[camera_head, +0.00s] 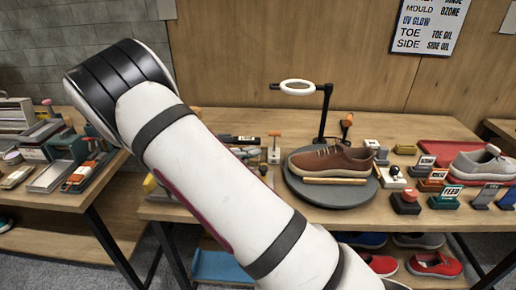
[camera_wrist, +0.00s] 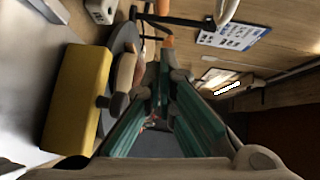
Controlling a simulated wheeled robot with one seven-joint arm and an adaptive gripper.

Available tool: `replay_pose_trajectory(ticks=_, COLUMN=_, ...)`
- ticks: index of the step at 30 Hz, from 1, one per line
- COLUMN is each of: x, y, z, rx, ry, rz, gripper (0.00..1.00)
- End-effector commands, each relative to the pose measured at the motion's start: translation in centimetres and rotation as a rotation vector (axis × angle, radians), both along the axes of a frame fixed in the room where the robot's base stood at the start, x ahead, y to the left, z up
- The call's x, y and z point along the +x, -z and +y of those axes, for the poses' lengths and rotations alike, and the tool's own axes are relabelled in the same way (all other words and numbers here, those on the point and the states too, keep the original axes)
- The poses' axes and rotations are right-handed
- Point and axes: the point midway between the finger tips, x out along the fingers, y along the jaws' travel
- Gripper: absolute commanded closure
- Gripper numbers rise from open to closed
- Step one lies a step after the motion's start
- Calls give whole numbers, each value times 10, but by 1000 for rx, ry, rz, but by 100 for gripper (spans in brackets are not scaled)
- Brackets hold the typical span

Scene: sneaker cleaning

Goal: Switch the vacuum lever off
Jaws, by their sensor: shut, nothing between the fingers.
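My gripper (camera_wrist: 160,80) shows in the wrist view with its two teal fingers closed together at the tips and nothing held. It is hidden in the head view, where my white arm crosses the picture. No part is clearly labelled as the vacuum lever. A small upright post with an orange crossbar handle (camera_head: 274,137) stands left of the turntable and may be it. In the wrist view an orange piece (camera_wrist: 167,42) shows just beyond my fingertips; I cannot tell whether they touch, or which way any lever is set.
A brown sneaker (camera_head: 333,161) sits on a round grey turntable (camera_head: 330,195), with a ring lamp (camera_head: 297,87) above. Several labelled blocks and a grey shoe (camera_head: 484,163) stand to the right. A yellow block (camera_wrist: 75,100) lies close left of my fingers in the wrist view.

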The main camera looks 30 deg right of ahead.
Motion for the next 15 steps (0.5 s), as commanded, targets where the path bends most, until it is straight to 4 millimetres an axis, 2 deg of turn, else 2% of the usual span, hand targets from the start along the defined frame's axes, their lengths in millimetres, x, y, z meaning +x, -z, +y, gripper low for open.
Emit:
replay_pose_trajectory(ticks=14, x=15, y=9, z=-89, rx=-2, ry=4, rz=1, gripper=100)
replay_pose_trajectory(ticks=15, x=22, y=11, z=-92, rx=0, ry=2, rz=-1, gripper=100)
